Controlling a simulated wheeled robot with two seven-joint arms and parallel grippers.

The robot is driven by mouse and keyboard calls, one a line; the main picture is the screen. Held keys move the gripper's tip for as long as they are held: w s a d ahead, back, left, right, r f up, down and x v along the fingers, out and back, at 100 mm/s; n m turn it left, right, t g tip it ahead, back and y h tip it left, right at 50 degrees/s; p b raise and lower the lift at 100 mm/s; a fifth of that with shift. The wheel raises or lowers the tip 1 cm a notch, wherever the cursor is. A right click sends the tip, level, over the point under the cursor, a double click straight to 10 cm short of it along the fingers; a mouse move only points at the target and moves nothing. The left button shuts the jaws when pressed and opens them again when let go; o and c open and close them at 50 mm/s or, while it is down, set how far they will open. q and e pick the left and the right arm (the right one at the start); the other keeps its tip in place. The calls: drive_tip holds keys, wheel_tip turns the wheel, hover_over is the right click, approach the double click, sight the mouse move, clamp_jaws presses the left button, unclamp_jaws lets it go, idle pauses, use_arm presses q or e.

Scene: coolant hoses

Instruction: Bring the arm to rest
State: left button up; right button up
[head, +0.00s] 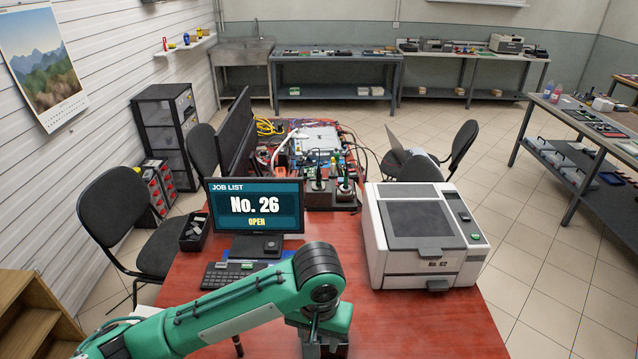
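My green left arm (240,308) reaches in from the lower left over the front of the red table. Its wrist bends downward, and my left gripper (322,346) is only partly seen at the bottom edge, below the green wrist. Its fingertips are not clearly seen, so I cannot tell if it is open or shut or if it holds anything. My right arm and gripper are not in view.
On the red table (420,325) stand a monitor (256,207) reading "JOB LIST No. 26 OPEN", a keyboard (231,274), and a white machine (424,236) labelled "No. 62". Cables and electronics (314,150) fill the far end. The front right of the table is clear.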

use_arm(q)
drive_tip(key=s+a+f+t+h, duration=0.1)
drive_tip(key=s+f+h, duration=0.4)
drive_tip(key=s+a+f+t+y, duration=0.1)
drive_tip(key=s+a+f+y, duration=0.1)
drive_tip(key=s+a, duration=0.35)
drive_tip(key=s+a+f+n+t+y, duration=0.1)
drive_tip(key=s+a+f, duration=0.1)
drive_tip(key=a, duration=0.7)
drive_tip(key=s+a+f+t+y, duration=0.1)
drive_tip(key=s+a+f+y, duration=0.1)
drive_tip(key=s+a, duration=0.35)
wheel_tip(320, 180, down, 33)
drive_tip(key=a+g+b, duration=0.2)
drive_tip(key=s+a+f+g+b, duration=0.1)
drive_tip(key=s+a+f+b, duration=0.1)
drive_tip(key=s+f, duration=1.6)
wheel_tip(320, 180, down, 4)
drive_tip(key=shift+s+a+f, duration=0.15)
drive_tip(key=shift+s+a, duration=0.2)
drive_tip(key=shift+a, duration=0.25)
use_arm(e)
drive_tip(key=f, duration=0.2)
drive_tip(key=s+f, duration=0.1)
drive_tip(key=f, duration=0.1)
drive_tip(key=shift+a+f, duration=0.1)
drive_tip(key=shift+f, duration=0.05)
